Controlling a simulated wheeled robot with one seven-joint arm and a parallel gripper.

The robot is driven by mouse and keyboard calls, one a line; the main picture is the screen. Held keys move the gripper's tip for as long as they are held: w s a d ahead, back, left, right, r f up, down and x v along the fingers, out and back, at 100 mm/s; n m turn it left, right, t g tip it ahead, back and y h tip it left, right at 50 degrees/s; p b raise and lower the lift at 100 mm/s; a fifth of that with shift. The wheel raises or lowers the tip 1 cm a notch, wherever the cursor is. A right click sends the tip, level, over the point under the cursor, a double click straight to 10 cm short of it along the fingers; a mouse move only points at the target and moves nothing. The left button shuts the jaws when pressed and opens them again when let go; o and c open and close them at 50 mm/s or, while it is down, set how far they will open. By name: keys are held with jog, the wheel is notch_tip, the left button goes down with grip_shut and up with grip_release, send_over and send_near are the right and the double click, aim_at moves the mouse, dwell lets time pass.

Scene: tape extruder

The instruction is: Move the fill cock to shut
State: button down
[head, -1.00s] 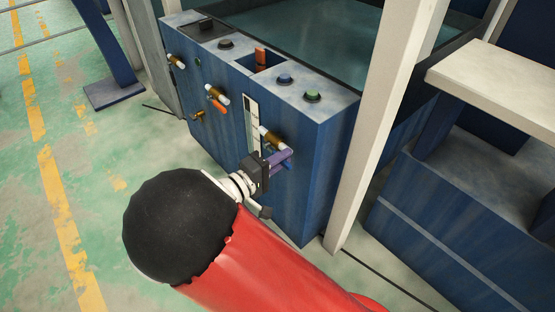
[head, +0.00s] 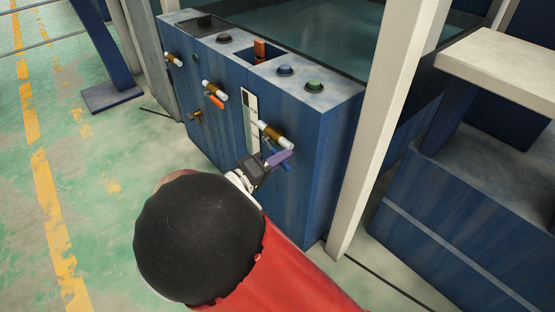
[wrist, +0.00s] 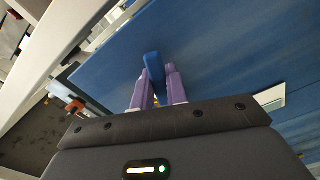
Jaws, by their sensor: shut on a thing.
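A brass cock with white pipe ends (head: 275,135) sits on the front of the blue cabinet, at its right side. Its blue lever (wrist: 153,68) shows in the wrist view between the purple fingers of my gripper (wrist: 159,80). In the head view my gripper (head: 277,158) is just below this cock, shut on the lever. The fingers hide most of the lever there. I cannot read any label that names this cock as the fill cock.
A cock with an orange lever (head: 217,102), a small brass tap (head: 195,117) and another cock (head: 173,59) are farther left on the cabinet (head: 315,150). A pale gauge strip (head: 250,115) is close to my gripper's left. A cream post (head: 375,125) stands at right.

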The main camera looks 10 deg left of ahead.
jog(key=shift+a+f+m+b, duration=0.15)
jog(key=shift+f+m+b, duration=0.25)
jog(key=shift+b, duration=0.25)
jog(key=shift+w+a+f+m, duration=0.15)
jog(key=shift+f+m, duration=0.05)
jog(key=shift+m, duration=0.5)
jog(key=shift+w+a+f+m, duration=0.15)
jog(key=shift+f+m, duration=0.05)
jog(key=shift+m, duration=0.5)
jog(key=shift+w+a+f+m, duration=0.25)
jog(key=shift+f+m, duration=0.05)
jog(key=shift+m, duration=0.6)
jog(key=shift+w+a+f+m, duration=0.2)
jog(key=shift+a+f+m, duration=0.1)
jog(key=shift+m, duration=0.6)
